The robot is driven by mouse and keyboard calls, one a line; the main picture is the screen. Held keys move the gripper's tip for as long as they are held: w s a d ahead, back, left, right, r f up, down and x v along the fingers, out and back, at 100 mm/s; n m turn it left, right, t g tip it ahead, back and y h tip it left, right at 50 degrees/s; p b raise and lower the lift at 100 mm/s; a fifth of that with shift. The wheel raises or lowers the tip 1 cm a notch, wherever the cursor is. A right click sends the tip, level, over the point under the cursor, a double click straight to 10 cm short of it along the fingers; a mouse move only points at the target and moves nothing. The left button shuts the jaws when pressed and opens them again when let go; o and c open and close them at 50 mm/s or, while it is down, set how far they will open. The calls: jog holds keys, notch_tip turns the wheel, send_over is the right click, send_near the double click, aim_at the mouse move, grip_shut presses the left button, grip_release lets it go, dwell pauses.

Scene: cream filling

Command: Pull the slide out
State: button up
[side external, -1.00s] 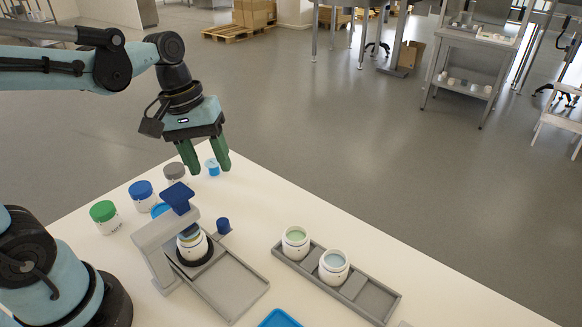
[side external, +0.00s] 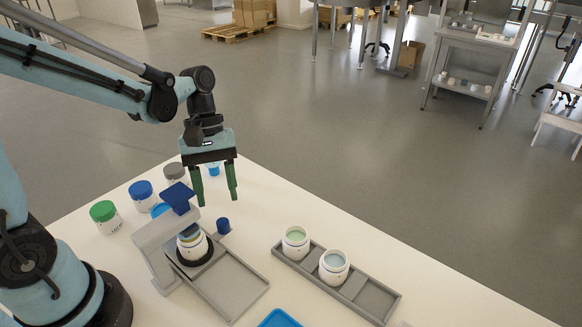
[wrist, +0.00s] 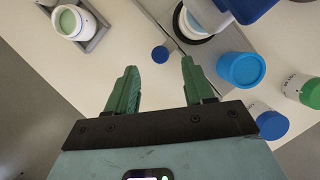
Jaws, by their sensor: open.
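The grey filling station (side external: 153,244) stands on the white table with a dark blue block (side external: 178,197) on top. A white jar (side external: 192,243) sits under it in a black ring (side external: 207,258). The slide's dark blue knob (side external: 223,225) stands at the station's far side; in the wrist view the knob (wrist: 160,54) lies between and beyond the fingertips. Most of the slide is hidden under the jar and station. My gripper (side external: 216,200) is open and empty, fingers down, above the knob and apart from it; its green fingers also show in the wrist view (wrist: 159,66).
Jars with green (side external: 103,210), blue (side external: 141,188) and grey (side external: 174,170) lids stand left. A light-blue-lidded jar (wrist: 241,70) is close beside the station. A grey rack (side external: 382,301) with two open jars and a blue tray (side external: 280,319) lie right and front.

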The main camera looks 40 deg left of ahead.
aim_at(222, 222)
jog(key=shift+x, duration=2.7)
grip_shut()
